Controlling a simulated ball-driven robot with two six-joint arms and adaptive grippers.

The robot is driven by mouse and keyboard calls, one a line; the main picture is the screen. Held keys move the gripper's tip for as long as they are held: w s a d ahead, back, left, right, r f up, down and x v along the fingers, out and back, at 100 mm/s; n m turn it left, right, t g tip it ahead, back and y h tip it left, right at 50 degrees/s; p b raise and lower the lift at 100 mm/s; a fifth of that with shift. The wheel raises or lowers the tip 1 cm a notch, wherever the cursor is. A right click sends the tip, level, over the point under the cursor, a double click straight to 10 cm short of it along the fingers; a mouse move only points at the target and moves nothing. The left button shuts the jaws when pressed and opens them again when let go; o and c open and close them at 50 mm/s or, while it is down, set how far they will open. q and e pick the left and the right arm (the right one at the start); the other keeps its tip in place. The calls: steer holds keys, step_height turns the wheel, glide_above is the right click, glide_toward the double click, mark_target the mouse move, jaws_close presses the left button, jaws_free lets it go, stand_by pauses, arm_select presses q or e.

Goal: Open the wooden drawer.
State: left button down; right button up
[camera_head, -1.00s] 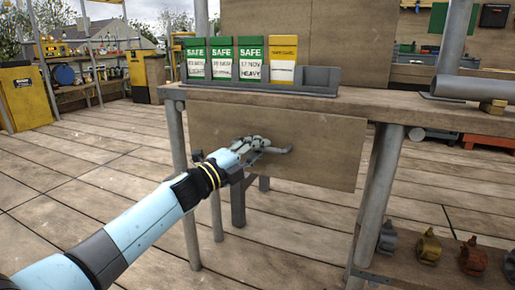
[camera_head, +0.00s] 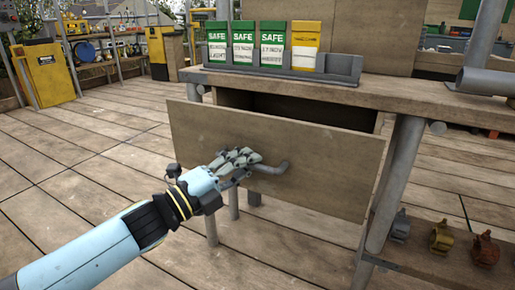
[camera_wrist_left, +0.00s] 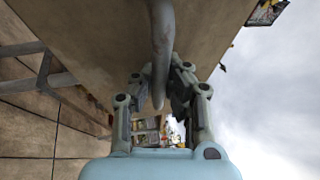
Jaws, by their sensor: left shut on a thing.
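The wooden drawer (camera_head: 330,185) is under the workbench in the head view. Its front stands out from the bench, with a dark gap (camera_head: 290,106) showing behind its top edge. A grey bar handle (camera_head: 275,168) is on the drawer front. My left gripper (camera_head: 252,160) is shut on the handle, at its left part. In the left wrist view the handle (camera_wrist_left: 161,50) runs between the two fingers of the left gripper (camera_wrist_left: 158,98), with the drawer front (camera_wrist_left: 90,40) beyond. The drawer's inside is mostly hidden. My right gripper is not in view.
A grey tray (camera_head: 340,77) with green SAFE boxes (camera_head: 243,45) and a yellow box (camera_head: 305,45) stands on the bench top (camera_head: 420,98). A bench leg (camera_head: 392,185) is right of the drawer. Several clamps (camera_head: 440,238) sit on a low shelf. The floor at left is clear.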

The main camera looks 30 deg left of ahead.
arm_select(q)
steer(key=shift+s+f, duration=0.2)
steer(key=shift+s, duration=0.9)
steer(key=c, duration=1.3)
jaws_free()
steer(key=shift+c, duration=0.2)
steer(key=shift+r, duration=0.1)
steer(key=v, duration=1.2)
